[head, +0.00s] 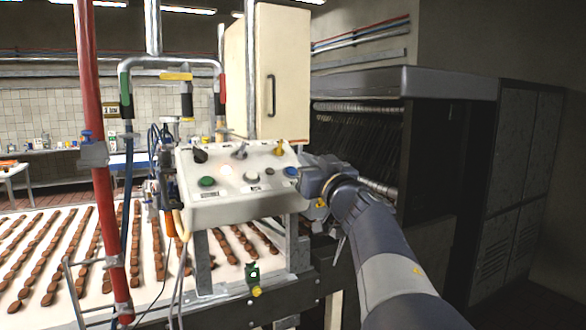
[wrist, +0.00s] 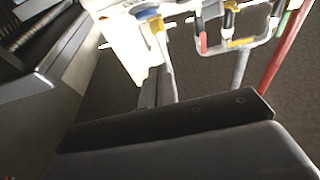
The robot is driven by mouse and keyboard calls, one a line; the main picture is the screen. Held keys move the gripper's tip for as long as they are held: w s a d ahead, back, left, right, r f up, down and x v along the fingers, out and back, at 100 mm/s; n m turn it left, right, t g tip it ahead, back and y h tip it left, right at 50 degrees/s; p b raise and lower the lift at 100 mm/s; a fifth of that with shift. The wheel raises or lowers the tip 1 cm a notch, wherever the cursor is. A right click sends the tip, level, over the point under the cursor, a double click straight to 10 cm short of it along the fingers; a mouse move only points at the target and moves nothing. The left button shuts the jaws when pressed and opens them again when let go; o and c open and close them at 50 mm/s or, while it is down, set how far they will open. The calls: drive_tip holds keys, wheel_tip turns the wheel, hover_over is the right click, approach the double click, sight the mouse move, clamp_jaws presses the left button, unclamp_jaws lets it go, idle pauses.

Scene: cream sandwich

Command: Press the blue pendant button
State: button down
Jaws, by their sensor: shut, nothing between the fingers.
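The blue button (head: 291,172) is at the right end of the sloped front of a pale control box (head: 235,208) in the head view. A blue round part, which looks like the same button (wrist: 147,12), shows at the top edge of the wrist view, beside a yellow lever. My gripper (head: 308,178) is shut and empty, just right of the blue button at the box's right edge. Its tips are partly hard to make out, and I cannot tell whether they touch the button. A dark part of my gripper (wrist: 170,127) crosses the lower wrist view.
The box also carries a green button (head: 207,182), a white knob (head: 251,178), a black knob and a yellow lever (head: 280,147). A red post (head: 98,190) stands at left. A conveyor (head: 60,225) with rows of brown pieces runs behind. A dark machine (head: 430,150) stands at right.

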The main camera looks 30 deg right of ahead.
sight(291, 171)
drive_tip(key=w, duration=0.1)
drive_tip(key=w+f, duration=0.1)
drive_tip(key=w, duration=0.2)
drive_tip(key=shift+w+f, duration=0.25)
drive_tip(key=shift+f, duration=0.1)
drive_tip(key=shift+w+f+b, duration=0.3)
drive_tip(key=shift+f, duration=0.2)
